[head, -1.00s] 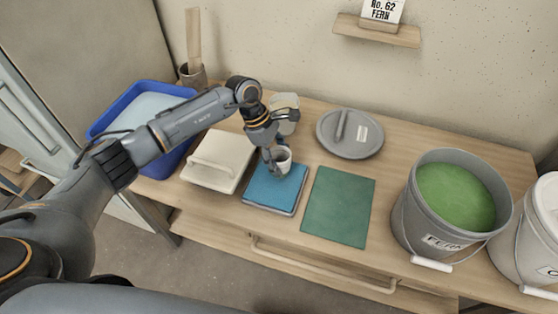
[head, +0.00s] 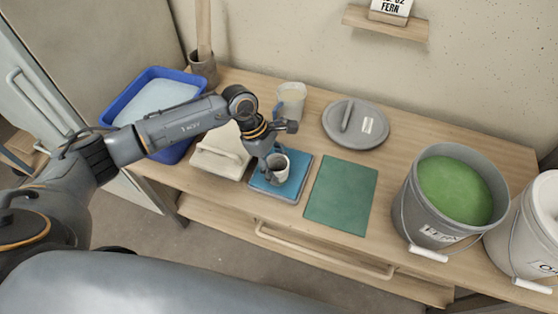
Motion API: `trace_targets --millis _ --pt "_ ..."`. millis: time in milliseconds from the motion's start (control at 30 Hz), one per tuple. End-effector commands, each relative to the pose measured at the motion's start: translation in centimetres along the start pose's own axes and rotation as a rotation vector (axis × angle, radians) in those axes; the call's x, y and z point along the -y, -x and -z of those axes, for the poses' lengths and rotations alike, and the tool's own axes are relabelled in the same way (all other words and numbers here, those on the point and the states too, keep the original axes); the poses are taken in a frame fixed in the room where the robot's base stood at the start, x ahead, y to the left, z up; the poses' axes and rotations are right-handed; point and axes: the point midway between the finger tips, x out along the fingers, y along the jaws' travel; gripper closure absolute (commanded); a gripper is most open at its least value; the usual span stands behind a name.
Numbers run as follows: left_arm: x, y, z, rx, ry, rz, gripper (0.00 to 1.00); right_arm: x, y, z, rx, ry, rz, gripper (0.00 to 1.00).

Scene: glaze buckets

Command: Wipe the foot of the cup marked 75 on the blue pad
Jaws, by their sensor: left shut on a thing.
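A small light grey cup (head: 279,168) is at the blue pad (head: 296,178), over its middle. My left gripper (head: 270,165) is shut on this cup from its left side. The cup is about upright; I cannot tell whether its foot touches the pad. No number can be read on it. The pad lies in a shallow tray on the table. My right gripper is not in view.
A pale cup or jug (head: 291,100) stands behind. A green mat (head: 341,195), grey lid (head: 356,124) and green-filled bucket (head: 455,190) are right. The green mat is clear.

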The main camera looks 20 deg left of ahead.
Motion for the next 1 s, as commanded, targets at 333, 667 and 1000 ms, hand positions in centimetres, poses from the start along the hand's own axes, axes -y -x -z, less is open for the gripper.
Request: trace_targets --millis 333,667,1000 --pt "-2.5 -0.4 0.3 -0.003 0.001 0.001 0.82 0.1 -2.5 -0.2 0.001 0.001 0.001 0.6" --pt "-5.2 -0.3 0.4 -0.002 0.001 0.0 0.82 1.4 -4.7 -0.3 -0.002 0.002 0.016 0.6" --pt "-6.9 0.1 0.3 -0.002 0.0 0.002 0.82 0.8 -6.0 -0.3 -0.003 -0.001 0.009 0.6"
